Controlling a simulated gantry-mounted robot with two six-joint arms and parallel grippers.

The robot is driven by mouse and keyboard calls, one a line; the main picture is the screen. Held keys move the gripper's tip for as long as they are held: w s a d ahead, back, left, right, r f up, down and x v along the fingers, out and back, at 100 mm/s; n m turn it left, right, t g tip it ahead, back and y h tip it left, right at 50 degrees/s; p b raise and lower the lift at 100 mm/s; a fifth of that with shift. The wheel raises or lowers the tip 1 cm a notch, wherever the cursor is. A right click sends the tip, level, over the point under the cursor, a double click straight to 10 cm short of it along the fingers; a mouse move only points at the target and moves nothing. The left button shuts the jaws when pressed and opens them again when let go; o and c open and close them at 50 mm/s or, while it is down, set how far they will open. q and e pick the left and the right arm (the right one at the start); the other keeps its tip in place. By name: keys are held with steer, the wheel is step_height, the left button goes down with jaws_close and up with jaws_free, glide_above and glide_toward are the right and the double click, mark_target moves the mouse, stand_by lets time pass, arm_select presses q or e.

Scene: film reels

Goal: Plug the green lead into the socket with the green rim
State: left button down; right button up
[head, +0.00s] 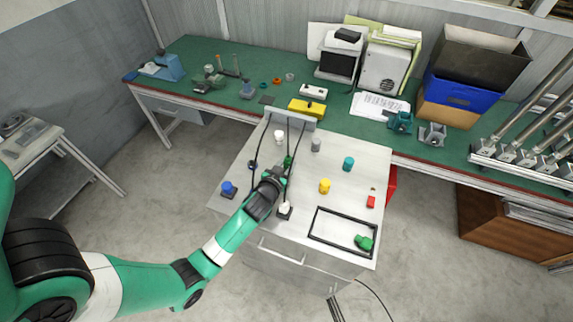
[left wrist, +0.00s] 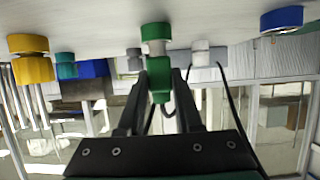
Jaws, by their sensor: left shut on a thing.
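My left gripper (head: 276,174) is over the middle of the white worktop and shut on a green piece (left wrist: 160,82), which I take to be the green lead's plug. In the left wrist view, a pale section and a green ring-like part (left wrist: 156,32) line up with it, close to the worktop surface. I cannot tell whether the plug sits inside that part or only lines up with it. In the head view, a green bit (head: 288,160) shows just beyond the gripper. Dark leads (head: 258,146) run from the grey bar (head: 290,120). My right gripper is not in view.
A blue piece (head: 228,188) stands left, and a black-based piece with a white top (head: 285,210) stands near the gripper. Yellow (head: 325,186), teal (head: 348,163) and red (head: 371,201) pieces stand right. A black frame (head: 325,238) lies front right with a green object (head: 364,242).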

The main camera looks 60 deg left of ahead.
mark_target(287, 166)
arm_select(q)
steer(key=shift+f+b, duration=0.5)
stand_by(0.3)
steer(key=c, duration=0.9)
jaws_free()
steer(key=shift+o, duration=0.2)
steer(key=shift+s+d+r+p, duration=0.4)
steer(key=shift+p, duration=0.05)
steer(key=shift+p+v, duration=0.95)
steer(key=shift+v, duration=1)
steer(key=shift+p+v, duration=0.8)
steer(key=shift+v, duration=2.1)
steer(key=shift+d, duration=0.1)
